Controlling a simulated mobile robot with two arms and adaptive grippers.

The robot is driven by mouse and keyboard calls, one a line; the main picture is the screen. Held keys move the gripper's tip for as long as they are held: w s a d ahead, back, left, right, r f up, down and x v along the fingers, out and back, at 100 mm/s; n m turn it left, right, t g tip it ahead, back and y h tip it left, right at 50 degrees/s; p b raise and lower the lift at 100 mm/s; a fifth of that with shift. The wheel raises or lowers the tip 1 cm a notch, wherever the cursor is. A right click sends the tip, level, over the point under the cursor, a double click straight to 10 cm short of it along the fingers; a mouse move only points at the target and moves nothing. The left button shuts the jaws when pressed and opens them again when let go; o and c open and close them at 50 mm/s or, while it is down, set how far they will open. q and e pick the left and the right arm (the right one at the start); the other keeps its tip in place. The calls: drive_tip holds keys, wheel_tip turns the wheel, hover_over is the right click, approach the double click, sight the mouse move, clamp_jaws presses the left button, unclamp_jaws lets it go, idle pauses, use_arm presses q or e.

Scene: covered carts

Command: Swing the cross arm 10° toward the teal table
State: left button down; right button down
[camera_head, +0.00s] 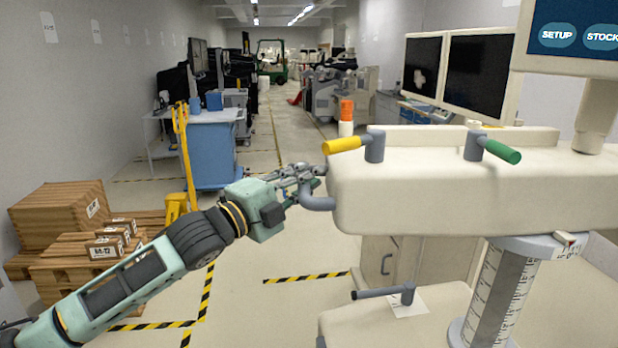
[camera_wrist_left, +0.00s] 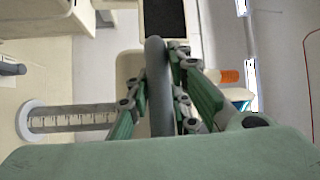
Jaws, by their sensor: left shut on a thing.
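The cross arm (camera_head: 430,190) is a thick cream beam on the right in the head view. It rests on a grey column with a marked scale (camera_head: 497,290), which also shows in the left wrist view (camera_wrist_left: 75,118). A grey handle (camera_head: 320,203) curves out from the beam's left end. My left gripper (camera_head: 308,180) is shut on this handle; in the left wrist view the grey bar (camera_wrist_left: 158,80) runs between the fingers. A blue-sided table (camera_head: 212,155) stands further back on the left; no clearly teal table shows. My right gripper is not in view.
A yellow lever (camera_head: 342,145) and a green lever (camera_head: 502,152) stick out from the beam's top. Wooden crates (camera_head: 60,215) and small boxes stand at the left. A yellow pallet jack (camera_head: 183,155) stands by the blue table. Taped floor left of the beam is open.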

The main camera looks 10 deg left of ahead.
use_arm(q)
drive_tip(key=shift+w+a+r, duration=0.3)
drive_tip(key=shift+w+a, duration=0.3)
drive_tip(key=shift+w, duration=0.2)
drive_tip(key=shift+w+d+f, duration=0.1)
drive_tip(key=shift+w+f, duration=0.05)
drive_tip(key=shift+w, duration=0.05)
drive_tip(key=shift+w+d+f, duration=0.15)
drive_tip(key=shift+w+d, duration=0.05)
drive_tip(key=shift+d, duration=0.05)
drive_tip(key=c, duration=1.9)
unclamp_jaws()
drive_tip(key=shift+f, duration=0.15)
drive_tip(key=shift+c, duration=0.2)
drive_tip(key=o, duration=0.3)
drive_tip(key=shift+s+a, duration=0.35)
drive_tip(key=shift+s, duration=0.1)
drive_tip(key=shift+s+r, duration=0.2)
drive_tip(key=shift+d, duration=0.1)
drive_tip(key=shift+w+d+f, duration=0.2)
drive_tip(key=shift+w, duration=0.05)
drive_tip(key=shift+v, duration=6.2)
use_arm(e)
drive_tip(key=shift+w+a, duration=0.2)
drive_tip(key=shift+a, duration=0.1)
